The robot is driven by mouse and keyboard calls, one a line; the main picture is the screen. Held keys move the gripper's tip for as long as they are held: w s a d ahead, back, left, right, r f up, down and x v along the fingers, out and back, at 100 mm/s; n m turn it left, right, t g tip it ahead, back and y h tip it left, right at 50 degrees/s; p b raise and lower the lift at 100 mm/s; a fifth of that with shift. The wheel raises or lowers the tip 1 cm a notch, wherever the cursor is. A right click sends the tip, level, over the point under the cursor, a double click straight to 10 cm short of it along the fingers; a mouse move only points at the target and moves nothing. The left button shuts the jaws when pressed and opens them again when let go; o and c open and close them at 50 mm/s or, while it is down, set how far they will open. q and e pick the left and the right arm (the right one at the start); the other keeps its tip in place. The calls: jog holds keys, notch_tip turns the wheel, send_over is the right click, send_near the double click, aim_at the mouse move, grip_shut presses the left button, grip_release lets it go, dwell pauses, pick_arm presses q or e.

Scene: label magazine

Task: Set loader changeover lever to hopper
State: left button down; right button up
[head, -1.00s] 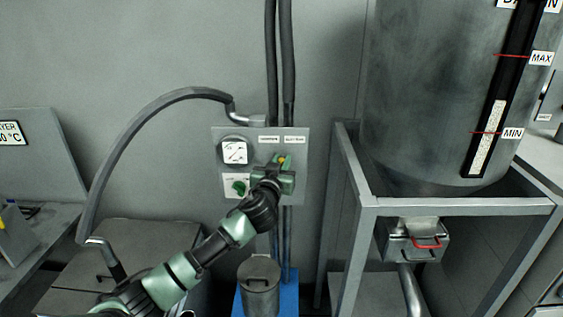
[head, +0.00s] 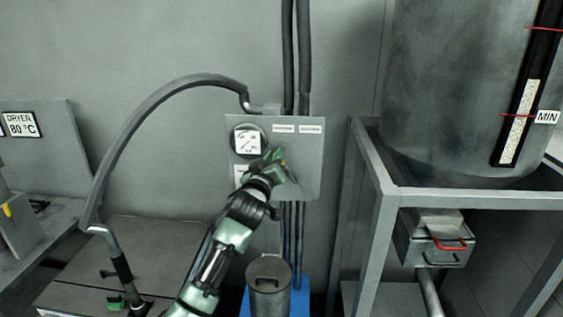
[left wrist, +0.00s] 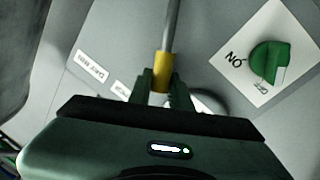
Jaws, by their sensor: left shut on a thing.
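My left gripper (head: 274,158) is at the grey wall panel (head: 303,180), below its two small white labels. In the left wrist view my left gripper (left wrist: 160,88) is shut on the yellow sleeve of the changeover lever (left wrist: 163,70), whose grey metal rod runs up out of the picture. In the head view the gripper hides the lever. A green knob (left wrist: 268,60) on a white ON/OFF plate is beside the lever in the wrist view, apart from the gripper. The label words (left wrist: 88,66) are small and tilted. My right gripper is not in view.
A round gauge (head: 247,141) is on the panel left of the gripper. Hoses (head: 296,60) run up the wall behind it. A metal frame (head: 383,210) carrying a large bin (head: 440,90) stands right. A lidded canister (head: 268,288) stands below.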

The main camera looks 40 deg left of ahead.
pick_arm(q)
jog(key=shift+s+a+f+n, duration=0.15)
jog(key=shift+a+f+n, duration=0.2)
jog(key=shift+n, duration=0.15)
jog(key=shift+b, duration=0.3)
jog(key=c, duration=1.5)
grip_release()
jog(key=shift+o, duration=1)
jog(key=shift+s, duration=0.1)
jog(key=b+v, duration=0.2)
jog(key=v, duration=0.5)
jog(key=shift+s, duration=0.35)
jog(key=shift+d+f, duration=0.1)
jog(key=shift+d, duration=0.05)
